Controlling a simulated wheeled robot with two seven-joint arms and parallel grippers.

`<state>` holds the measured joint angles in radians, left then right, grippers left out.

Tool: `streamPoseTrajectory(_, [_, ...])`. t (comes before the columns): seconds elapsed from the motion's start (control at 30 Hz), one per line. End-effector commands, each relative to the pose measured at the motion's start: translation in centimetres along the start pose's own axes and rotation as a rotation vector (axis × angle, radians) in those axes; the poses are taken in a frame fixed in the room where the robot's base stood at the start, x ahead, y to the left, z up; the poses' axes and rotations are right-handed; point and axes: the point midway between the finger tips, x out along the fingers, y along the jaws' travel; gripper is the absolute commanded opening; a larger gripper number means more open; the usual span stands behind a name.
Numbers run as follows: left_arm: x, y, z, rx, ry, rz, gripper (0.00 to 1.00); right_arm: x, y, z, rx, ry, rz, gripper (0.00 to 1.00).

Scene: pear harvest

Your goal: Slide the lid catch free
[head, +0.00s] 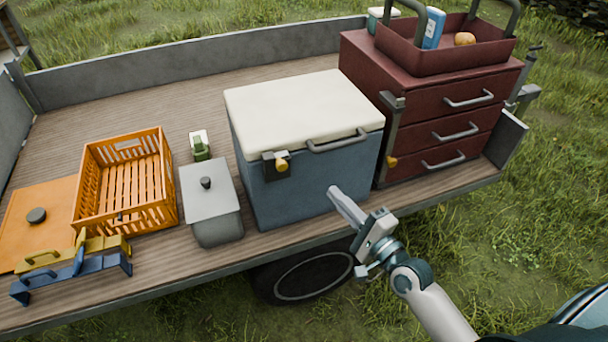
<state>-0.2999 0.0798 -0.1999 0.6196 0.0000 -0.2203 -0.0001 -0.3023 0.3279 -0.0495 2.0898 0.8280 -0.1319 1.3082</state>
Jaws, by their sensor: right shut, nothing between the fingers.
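A blue cool box (305,190) with a closed cream lid (300,104) stands on the trailer bed. The lid catch (282,164), a dark plate with a yellow knob, is on the box's front at the left. A grey bar handle (338,141) is on the lid's front edge, right of the catch. My right gripper (336,192) is shut and empty, in front of the box's lower right part. It is below and right of the catch, apart from it. Whether it touches the box front I cannot tell. My left gripper is not in view.
A dark red drawer cabinet (445,115) stands close on the right, with a red tote (450,58) on top. Left are a grey lidded bin (212,190), an orange crate (125,185), and blue and yellow brackets (75,265). The bed behind the box is clear.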

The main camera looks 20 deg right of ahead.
Motion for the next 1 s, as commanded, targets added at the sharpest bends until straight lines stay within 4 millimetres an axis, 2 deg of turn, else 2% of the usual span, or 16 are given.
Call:
streamPoseTrajectory(0.17, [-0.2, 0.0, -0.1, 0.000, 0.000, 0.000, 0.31, 0.6, 0.0, 0.0, -0.001, 0.001, 0.000, 0.00])
streamPoseTrajectory(0.37, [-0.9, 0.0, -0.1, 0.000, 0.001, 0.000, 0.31, 2.6, -0.2, 0.0, -0.002, 0.000, -0.001, 0.00])
streamPoseTrajectory(0.83, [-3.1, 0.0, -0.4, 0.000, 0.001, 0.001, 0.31, 10.4, -0.3, 0.1, -0.002, 0.000, -0.001, 0.00])
streamPoseTrajectory(0.9, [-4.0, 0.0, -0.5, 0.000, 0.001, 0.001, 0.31, 10.4, -0.4, 1.5, 0.003, 0.000, 0.000, 0.00])
streamPoseTrajectory(1.0, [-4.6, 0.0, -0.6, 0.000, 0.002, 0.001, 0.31, 10.7, -0.3, 2.6, 0.002, 0.001, 0.000, 0.00])
